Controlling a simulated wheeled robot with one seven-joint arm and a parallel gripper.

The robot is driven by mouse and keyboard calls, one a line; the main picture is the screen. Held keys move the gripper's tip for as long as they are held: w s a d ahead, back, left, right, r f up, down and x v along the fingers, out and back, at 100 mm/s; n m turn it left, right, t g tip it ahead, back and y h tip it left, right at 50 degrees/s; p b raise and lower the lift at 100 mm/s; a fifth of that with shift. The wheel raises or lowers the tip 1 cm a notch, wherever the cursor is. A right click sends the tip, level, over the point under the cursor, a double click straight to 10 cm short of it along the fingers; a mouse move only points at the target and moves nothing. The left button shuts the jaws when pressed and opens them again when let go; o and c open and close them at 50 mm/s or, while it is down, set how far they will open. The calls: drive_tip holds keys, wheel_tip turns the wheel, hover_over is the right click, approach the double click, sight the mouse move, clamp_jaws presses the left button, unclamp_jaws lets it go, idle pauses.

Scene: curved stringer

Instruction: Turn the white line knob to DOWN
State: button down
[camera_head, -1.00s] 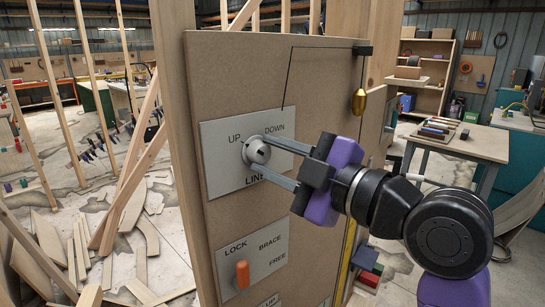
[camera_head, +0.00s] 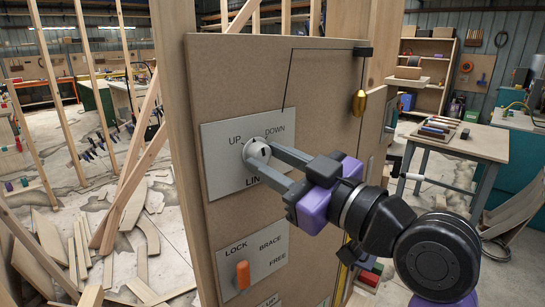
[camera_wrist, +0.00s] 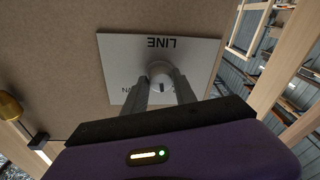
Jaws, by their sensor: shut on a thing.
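The white LINE knob (camera_head: 257,152) sits on a grey plate (camera_head: 219,170) on the upright brown board. UP is printed at its upper left and DOWN at its upper right. My gripper (camera_head: 266,159) is shut on the knob, one finger above right and one below. In the wrist view the knob (camera_wrist: 160,72) shows between the two fingers, under the upside-down word LINE. The fingers partly hide the knob's rim and the lettering.
Below is a second plate (camera_head: 262,262) marked LOCK, BRACE and FREE, with an orange lever (camera_head: 242,275) near LOCK. A brass weight (camera_head: 359,103) hangs at the board's upper right. Wooden posts and a workbench (camera_head: 464,143) stand around.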

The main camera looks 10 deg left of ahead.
drive_tip(key=m+p, duration=0.1)
drive_tip(key=m, duration=0.2)
drive_tip(key=m+t+p, duration=0.1)
drive_tip(key=m+p, duration=0.1)
drive_tip(key=m, duration=0.2)
drive_tip(key=shift+s+a, duration=0.15)
drive_tip(key=m+t+h+p, duration=0.1)
drive_tip(key=m+p, duration=0.4)
drive_tip(key=m, duration=0.1)
drive_tip(key=shift+m, duration=0.4)
drive_tip(key=c, duration=1)
unclamp_jaws()
